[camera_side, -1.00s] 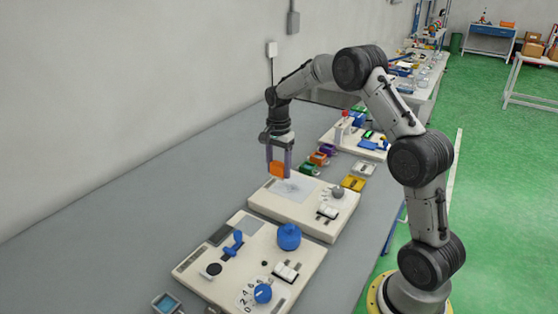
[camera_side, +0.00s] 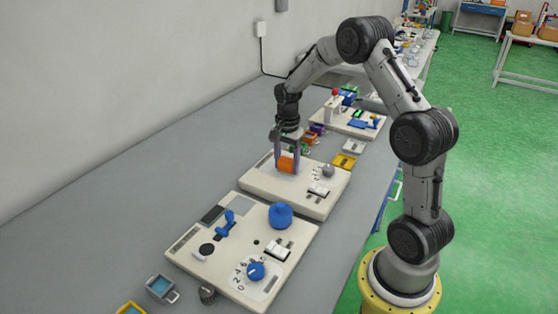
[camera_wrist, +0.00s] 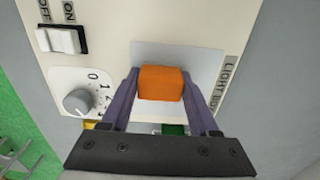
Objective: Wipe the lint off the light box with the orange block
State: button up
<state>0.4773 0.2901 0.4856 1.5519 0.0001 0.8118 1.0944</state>
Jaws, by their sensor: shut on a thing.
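The orange block (camera_side: 287,164) is held between the two purple fingers of my gripper (camera_side: 287,162). In the wrist view my gripper (camera_wrist: 162,85) is shut on the orange block (camera_wrist: 161,83), which lies over the pale panel (camera_wrist: 205,65) of the light box. The light box (camera_side: 260,186) is a cream board with a white rocker switch and a grey knob. The block is at or just above the panel; I cannot tell if it touches. No lint can be made out; the block and fingers hide part of the panel.
The light box has a rocker switch (camera_wrist: 62,40) and a dial knob (camera_wrist: 78,102). A second cream board (camera_side: 200,250) with a blue dome (camera_side: 281,215) stands in front. Small coloured bins, including a yellow one (camera_side: 343,161), sit behind. Grey bench is clear on the left.

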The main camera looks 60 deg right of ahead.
aim_at(269, 166)
jog(key=shift+s, duration=1.15)
jog(key=shift+w, duration=4.3)
notch_tip(269, 166, up, 8)
jog(key=shift+s+r, duration=0.15)
